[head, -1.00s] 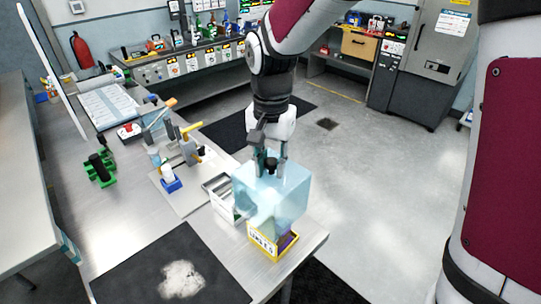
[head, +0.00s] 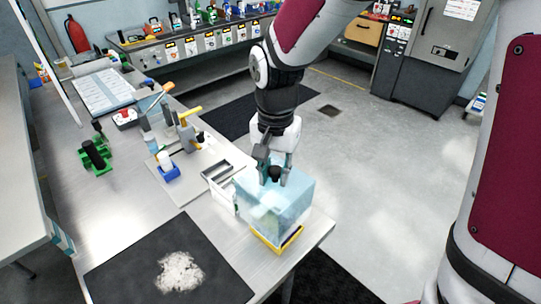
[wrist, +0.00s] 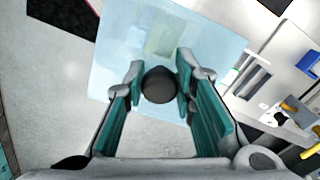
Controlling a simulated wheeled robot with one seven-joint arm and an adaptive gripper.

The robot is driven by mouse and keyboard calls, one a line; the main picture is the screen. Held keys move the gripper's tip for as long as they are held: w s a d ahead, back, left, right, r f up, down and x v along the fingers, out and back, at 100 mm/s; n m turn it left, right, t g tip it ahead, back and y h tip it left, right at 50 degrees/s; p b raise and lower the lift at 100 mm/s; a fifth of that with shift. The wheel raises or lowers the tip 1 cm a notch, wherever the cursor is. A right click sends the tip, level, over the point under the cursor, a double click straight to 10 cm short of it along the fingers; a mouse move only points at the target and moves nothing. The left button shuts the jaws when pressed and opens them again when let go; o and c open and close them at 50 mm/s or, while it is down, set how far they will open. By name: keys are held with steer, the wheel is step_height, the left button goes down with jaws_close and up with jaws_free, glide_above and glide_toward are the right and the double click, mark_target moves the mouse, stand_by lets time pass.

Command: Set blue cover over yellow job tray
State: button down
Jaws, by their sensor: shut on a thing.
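The blue cover (head: 287,207) is a clear, pale blue box with a dark round knob on top. My gripper (head: 275,174) is shut on the knob; in the wrist view the gripper (wrist: 160,84) has one finger on each side of it. The yellow job tray (head: 268,247) is at the bench's near right corner. The cover hangs over the tray and hides most of it; only the tray's lower front edge shows. I cannot tell whether the cover's rim touches the tray or bench. The cover (wrist: 110,70) fills the upper middle of the wrist view.
A white slotted tray (head: 222,178) stands close to the left of the cover. A blue holder (head: 168,172) and a yellow-handled fixture (head: 188,130) are further back. A black mat (head: 125,270) with white material lies at front left. The bench edge is just right of the tray.

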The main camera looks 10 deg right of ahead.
steer(key=shift+f+b, duration=1.05)
steer(key=shift+f, duration=2.45)
steer(key=c, duration=1.2)
jaws_free()
steer(key=shift+c, duration=0.2)
steer(key=shift+r+p, duration=1.9)
steer(key=shift+r, duration=1.6)
steer(key=shift+r, duration=0.1)
